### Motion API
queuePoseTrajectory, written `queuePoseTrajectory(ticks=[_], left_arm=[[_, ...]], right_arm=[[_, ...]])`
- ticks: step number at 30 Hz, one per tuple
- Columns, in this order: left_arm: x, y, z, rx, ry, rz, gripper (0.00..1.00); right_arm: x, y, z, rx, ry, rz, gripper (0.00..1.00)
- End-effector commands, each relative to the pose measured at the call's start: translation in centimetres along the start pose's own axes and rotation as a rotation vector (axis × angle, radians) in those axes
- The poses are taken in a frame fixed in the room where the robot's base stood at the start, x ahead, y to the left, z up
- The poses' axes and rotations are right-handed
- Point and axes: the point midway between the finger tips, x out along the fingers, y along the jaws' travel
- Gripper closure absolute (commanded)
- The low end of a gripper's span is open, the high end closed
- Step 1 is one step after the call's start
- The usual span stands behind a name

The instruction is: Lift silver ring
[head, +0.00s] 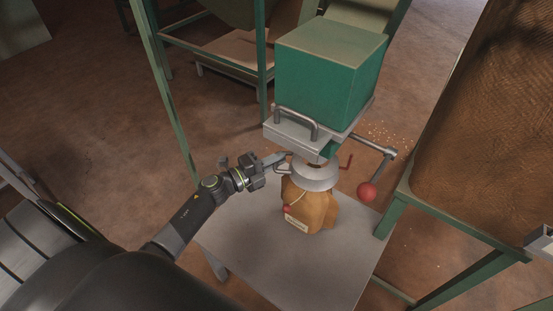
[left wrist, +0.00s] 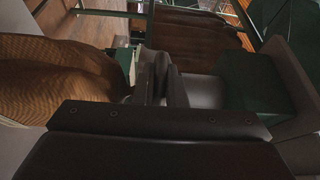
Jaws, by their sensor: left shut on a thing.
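The silver ring (head: 315,174) is a pale metal collar around the top of a brown sack (head: 314,208), below the hopper's outlet. My left gripper (head: 283,160) reaches in from the left and is shut on the ring's left side. In the left wrist view its fingers (left wrist: 168,84) are close together, with the grey ring (left wrist: 206,91) just right of them. The exact grip is too small and dark to make out. The sack stands on the grey table with a tag and red seal on its front.
The green hopper (head: 330,75) sits above the sack, with a grey handle (head: 297,120) and a red-knobbed lever (head: 367,191) at right. The grey table (head: 290,262) is clear in front. A large brown sack (head: 490,120) on a green frame stands close at right.

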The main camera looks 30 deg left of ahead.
Motion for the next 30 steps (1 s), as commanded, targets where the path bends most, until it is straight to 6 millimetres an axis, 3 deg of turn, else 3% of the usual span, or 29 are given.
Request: queuePoseTrajectory(ticks=[1,13,29,30], left_arm=[[0.2,-1.7,0.0,0.001,0.001,-0.006,1.0],[0.4,-6.6,-0.1,0.002,0.002,-0.008,1.0],[0.5,-7.7,-0.1,0.003,0.002,-0.013,1.0],[0.5,-7.7,-0.1,0.003,0.002,-0.013,0.87]], right_arm=[[-1.3,0.1,0.0,0.0,0.0,0.0,0.64],[-5.4,0.4,0.8,-0.002,-0.004,-0.002,0.64],[-6.2,0.5,0.7,-0.002,-0.005,-0.002,0.64],[-6.2,0.5,0.7,-0.002,-0.005,-0.002,0.64]])
